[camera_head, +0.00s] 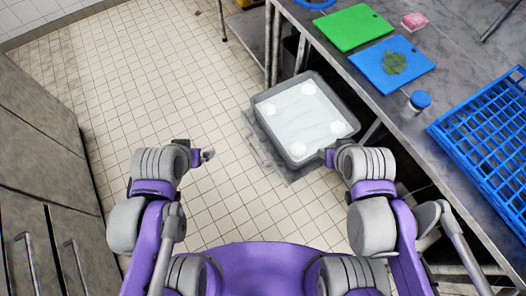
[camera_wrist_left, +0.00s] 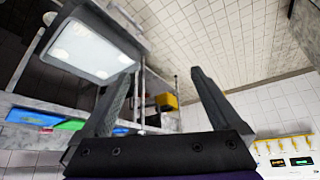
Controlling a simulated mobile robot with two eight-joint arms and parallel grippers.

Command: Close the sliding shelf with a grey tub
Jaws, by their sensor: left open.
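The grey tub (camera_head: 272,136) sits on the pulled-out sliding shelf (camera_head: 284,174), which sticks out over the floor from under the metal table. The tub holds a pale, whitish content with several round white shapes. It also shows at the upper left of the left wrist view (camera_wrist_left: 112,24). My left gripper (camera_head: 208,155) is open and empty, over the floor to the left of the tub. Its two spread fingers show in the left wrist view (camera_wrist_left: 162,98). My right gripper (camera_head: 327,155) is at the tub's near right corner; its fingers are mostly hidden, and contact is unclear.
The metal table (camera_head: 405,60) runs along the right, with a green board (camera_head: 354,26), a blue board (camera_head: 378,72), a blue-lidded container (camera_head: 420,100) and a blue rack (camera_head: 490,140). Grey cabinets (camera_head: 40,150) stand left. The tiled floor between is clear.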

